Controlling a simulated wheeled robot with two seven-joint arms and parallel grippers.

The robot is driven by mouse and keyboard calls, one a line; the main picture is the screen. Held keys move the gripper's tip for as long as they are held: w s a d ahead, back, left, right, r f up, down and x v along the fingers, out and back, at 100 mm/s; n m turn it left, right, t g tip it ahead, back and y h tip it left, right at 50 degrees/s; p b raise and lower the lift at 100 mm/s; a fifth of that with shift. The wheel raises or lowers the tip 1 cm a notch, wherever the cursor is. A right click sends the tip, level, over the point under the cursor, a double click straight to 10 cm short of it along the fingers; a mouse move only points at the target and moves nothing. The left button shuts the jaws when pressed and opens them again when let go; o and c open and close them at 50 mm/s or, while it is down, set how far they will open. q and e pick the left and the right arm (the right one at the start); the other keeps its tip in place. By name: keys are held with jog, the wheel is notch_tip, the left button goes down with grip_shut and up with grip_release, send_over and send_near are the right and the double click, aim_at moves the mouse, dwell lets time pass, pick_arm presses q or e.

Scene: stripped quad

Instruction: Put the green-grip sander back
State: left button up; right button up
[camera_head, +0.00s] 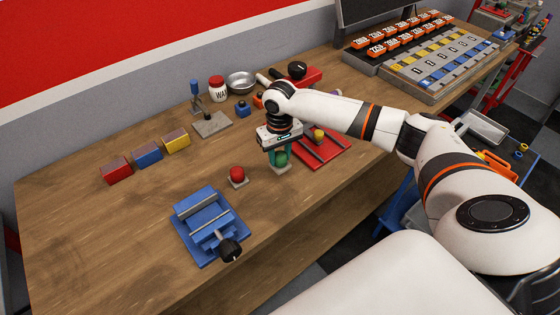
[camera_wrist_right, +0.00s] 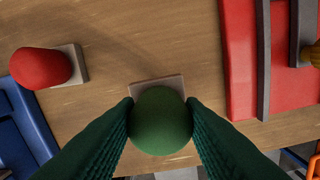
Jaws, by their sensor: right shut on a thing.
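The green-grip sander, a round green knob on a pale block, shows in the head view (camera_head: 281,160) and in the wrist view (camera_wrist_right: 160,122). My right gripper (camera_head: 280,157) points down and is shut on its knob; the green fingers press both sides in the wrist view (camera_wrist_right: 161,118). I cannot tell whether its block touches the table. A red tray (camera_head: 310,155) with grey rails lies just right of it, also in the wrist view (camera_wrist_right: 240,60). A yellow-knobbed piece (camera_head: 319,135) sits in that tray. My left gripper is not in view.
A red-knobbed sander (camera_head: 237,174) stands left of the gripper on the wooden table (camera_head: 110,220). A blue vise (camera_head: 205,222) stands near the front edge. Red, blue and yellow boxes (camera_head: 148,153) line the back left. The left front of the table is clear.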

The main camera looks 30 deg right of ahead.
aim_at(280, 162)
jog(key=shift+f, duration=1.8)
jog(key=o, duration=1)
jog(key=shift+f, duration=0.15)
jog(key=shift+c, duration=0.2)
notch_tip(280, 162, up, 12)
jog(key=shift+r+b, duration=0.2)
jog(key=shift+b, duration=0.8)
